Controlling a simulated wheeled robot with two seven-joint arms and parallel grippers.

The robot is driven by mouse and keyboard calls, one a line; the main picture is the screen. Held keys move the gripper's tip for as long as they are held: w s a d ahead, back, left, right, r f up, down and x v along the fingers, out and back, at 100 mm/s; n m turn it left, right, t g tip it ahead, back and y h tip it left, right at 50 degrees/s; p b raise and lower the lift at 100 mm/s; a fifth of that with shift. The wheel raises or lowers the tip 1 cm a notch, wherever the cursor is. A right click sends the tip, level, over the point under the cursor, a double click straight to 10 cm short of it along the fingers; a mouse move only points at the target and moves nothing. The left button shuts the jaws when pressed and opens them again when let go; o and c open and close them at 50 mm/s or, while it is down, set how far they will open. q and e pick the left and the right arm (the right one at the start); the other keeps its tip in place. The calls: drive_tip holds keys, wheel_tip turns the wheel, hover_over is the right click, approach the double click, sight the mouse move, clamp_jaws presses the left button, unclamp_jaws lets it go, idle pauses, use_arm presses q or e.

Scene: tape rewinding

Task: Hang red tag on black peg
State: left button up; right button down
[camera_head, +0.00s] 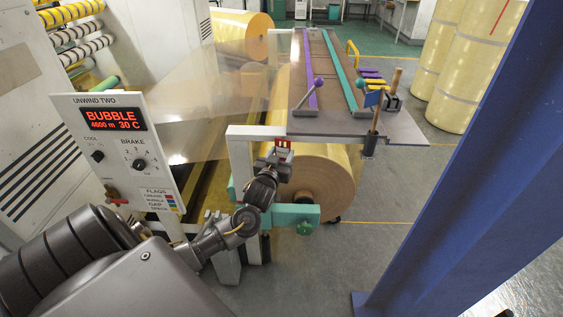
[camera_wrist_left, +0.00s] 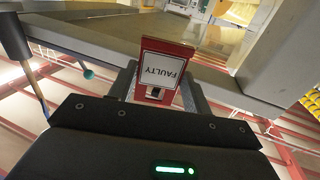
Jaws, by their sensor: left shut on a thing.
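The red tag (camera_head: 283,147) is in my left gripper (camera_head: 274,162), near the front of the table and above the end of the large film roll. In the left wrist view the tag (camera_wrist_left: 161,66) has a white label reading FAULTY, upside down, and a small dark slot near the fingers. The fingers of my left gripper (camera_wrist_left: 158,88) are shut on it from both sides. I cannot make out the black peg with certainty in either view. My right gripper is not in view.
The grey table (camera_head: 400,128) holds purple and teal bars and a black holder (camera_head: 391,102). A wooden-handled tool (camera_head: 386,97) stands at its right edge. The control panel (camera_head: 115,145) reading BUBBLE stands left. A blue column (camera_head: 465,150) crosses the right side. Grey floor lies between.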

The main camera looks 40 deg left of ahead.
use_arm(q)
drive_tip(key=shift+w+a+f, duration=0.2)
drive_tip(key=shift+w+a, duration=0.1)
drive_tip(key=shift+w, duration=0.1)
drive_tip(key=shift+w+a+f, duration=0.25)
drive_tip(key=shift+w+a, duration=0.05)
drive_tip(key=shift+w, duration=0.05)
idle(0.4)
drive_tip(key=o, duration=1)
drive_tip(key=b+v, duration=0.1)
drive_tip(key=v, duration=0.9)
drive_tip(key=shift+s+d, duration=0.15)
drive_tip(key=shift+s, duration=0.2)
